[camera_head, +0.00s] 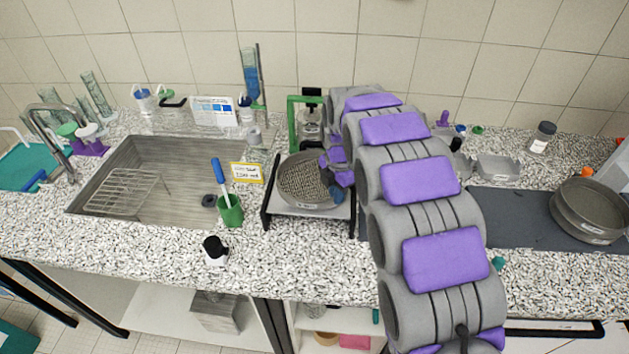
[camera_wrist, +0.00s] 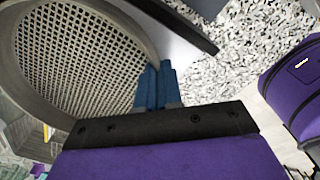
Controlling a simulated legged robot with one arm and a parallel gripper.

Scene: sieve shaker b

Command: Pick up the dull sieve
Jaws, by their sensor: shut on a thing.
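A round grey sieve (camera_head: 307,183) with a perforated mesh sits on or just over a light stand with black legs, right of the sink, in the head view. Its wide mesh and rim (camera_wrist: 80,50) fill the upper left of the wrist view. My gripper (camera_head: 337,168) reaches it from the right; its blue fingers (camera_wrist: 155,85) are closed together on the sieve's rim. I cannot tell whether the sieve is lifted clear of the stand. Another round sieve or pan (camera_head: 592,212) stands on a dark mat at the far right.
A green cup (camera_head: 230,211) with a blue-handled brush stands left of the stand (camera_head: 322,208). A green-framed device (camera_head: 305,120) is behind it. A small black-capped bottle (camera_head: 215,251) is near the front edge. The sink (camera_head: 165,195) is at left.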

